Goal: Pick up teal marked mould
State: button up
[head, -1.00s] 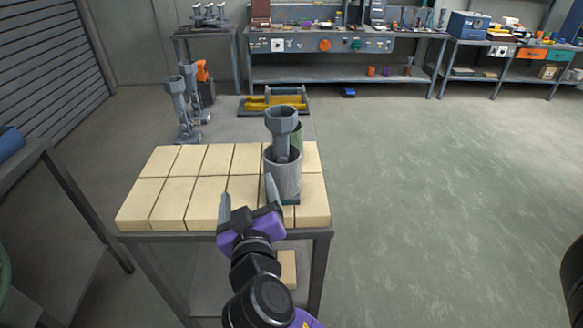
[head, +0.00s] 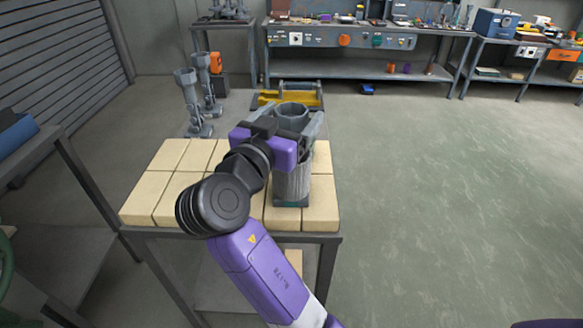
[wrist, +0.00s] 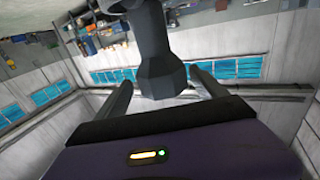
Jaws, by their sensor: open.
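The teal marked mould (head: 291,187) stands upright on the brick-topped table. It shows as a ridged grey cylinder with a teal mark (head: 291,204) at its foot. A grey faceted cup (head: 291,110) sits above the cylinder; whether they are one piece is hidden by my gripper. My gripper (head: 297,118) is open at cup height, its fingers on either side of the cup. In the wrist view the cup (wrist: 162,76) lies between my two spread fingers (wrist: 161,88), with its stem running upward in the picture. Contact with the fingers cannot be told.
Pale bricks (head: 150,190) cover the tabletop. Two similar grey moulds (head: 187,105) stand on a low surface behind, near a yellow and grey rack (head: 270,98). A workbench (head: 350,65) runs along the back wall. The green floor to the right is clear.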

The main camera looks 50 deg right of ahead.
aim_at(297, 109)
jog(key=x, duration=0.2)
jog(key=p+x, duration=0.1)
jog(key=x, duration=0.1)
jog(key=shift+w+f, duration=0.2)
jog(key=shift+w, duration=0.1)
jog(key=shift+c, duration=0.2)
grip_shut()
